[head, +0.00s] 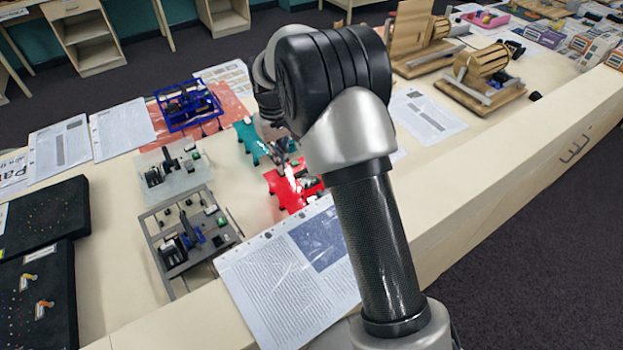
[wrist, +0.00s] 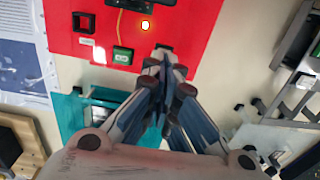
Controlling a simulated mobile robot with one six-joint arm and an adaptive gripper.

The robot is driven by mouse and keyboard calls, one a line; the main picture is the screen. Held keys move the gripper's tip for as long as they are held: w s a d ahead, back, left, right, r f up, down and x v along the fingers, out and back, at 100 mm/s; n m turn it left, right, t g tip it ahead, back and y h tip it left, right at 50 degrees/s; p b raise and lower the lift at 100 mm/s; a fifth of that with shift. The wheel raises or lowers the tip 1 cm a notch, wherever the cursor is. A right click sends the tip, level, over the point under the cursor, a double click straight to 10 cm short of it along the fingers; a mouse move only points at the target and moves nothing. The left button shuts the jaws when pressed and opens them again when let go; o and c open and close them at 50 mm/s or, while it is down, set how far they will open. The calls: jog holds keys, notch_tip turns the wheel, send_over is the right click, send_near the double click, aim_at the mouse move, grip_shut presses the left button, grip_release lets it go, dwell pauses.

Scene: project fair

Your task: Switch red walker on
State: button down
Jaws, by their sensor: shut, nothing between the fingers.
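The red walker (head: 284,192) stands on the table in the head view, partly hidden by my arm and gripper. In the wrist view its flat red body (wrist: 195,30) fills the top. It carries a small green block (wrist: 122,55), a black square frame (wrist: 84,22) and a dark part at the top edge. In the head view my gripper (head: 286,168) is over the walker.
A teal walker (head: 247,140) stands close behind the red one; it also shows in the wrist view (wrist: 72,112). Grey (head: 185,240), clear (head: 172,168) and blue (head: 188,105) machines stand to the left. A printed sheet (head: 290,275) lies in front. Wooden machines stand at the right.

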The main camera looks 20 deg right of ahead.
jog(key=shift+r+p, duration=2.05)
jog(key=shift+r, duration=0.75)
jog(key=shift+f, duration=0.1)
